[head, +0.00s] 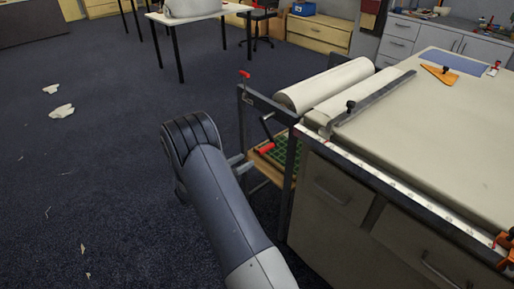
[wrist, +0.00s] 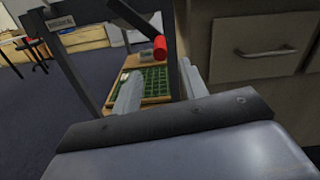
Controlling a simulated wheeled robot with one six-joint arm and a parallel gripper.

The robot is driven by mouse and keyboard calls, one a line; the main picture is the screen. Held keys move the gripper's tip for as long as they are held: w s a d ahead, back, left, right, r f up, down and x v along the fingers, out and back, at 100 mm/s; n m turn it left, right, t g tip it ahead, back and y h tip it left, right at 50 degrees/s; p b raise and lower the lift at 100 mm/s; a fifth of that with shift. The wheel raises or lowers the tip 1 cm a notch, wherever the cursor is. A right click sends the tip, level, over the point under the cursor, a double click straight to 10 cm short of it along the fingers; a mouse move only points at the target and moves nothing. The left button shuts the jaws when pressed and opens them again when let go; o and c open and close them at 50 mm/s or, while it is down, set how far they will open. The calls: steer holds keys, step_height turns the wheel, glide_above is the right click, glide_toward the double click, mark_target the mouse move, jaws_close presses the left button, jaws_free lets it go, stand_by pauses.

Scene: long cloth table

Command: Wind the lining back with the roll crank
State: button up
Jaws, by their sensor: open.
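The roll crank, a dark arm with a red handle (head: 266,147), hangs at the near side of the roll frame at the table's end. In the wrist view its red handle (wrist: 160,48) shows above and between my fingers. My gripper (wrist: 160,88) is open and empty, its two pale fingers apart, pointing at the frame below the handle. In the head view my gripper (head: 240,164) is partly hidden behind my arm, just left of the frame. A cream roll (head: 325,84) lies across the frame. Pale cloth (head: 420,115) covers the table.
A dark frame post (head: 291,172) stands right of the handle. A low wooden shelf with a green grid mat (wrist: 155,80) lies beyond my fingers. Drawers (head: 338,190) are at right. Floor at left is open, with scraps (head: 61,111).

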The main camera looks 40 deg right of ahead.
mark_target(273, 144)
steer(key=d, duration=1)
steer(key=shift+w+d, duration=0.4)
jaws_close()
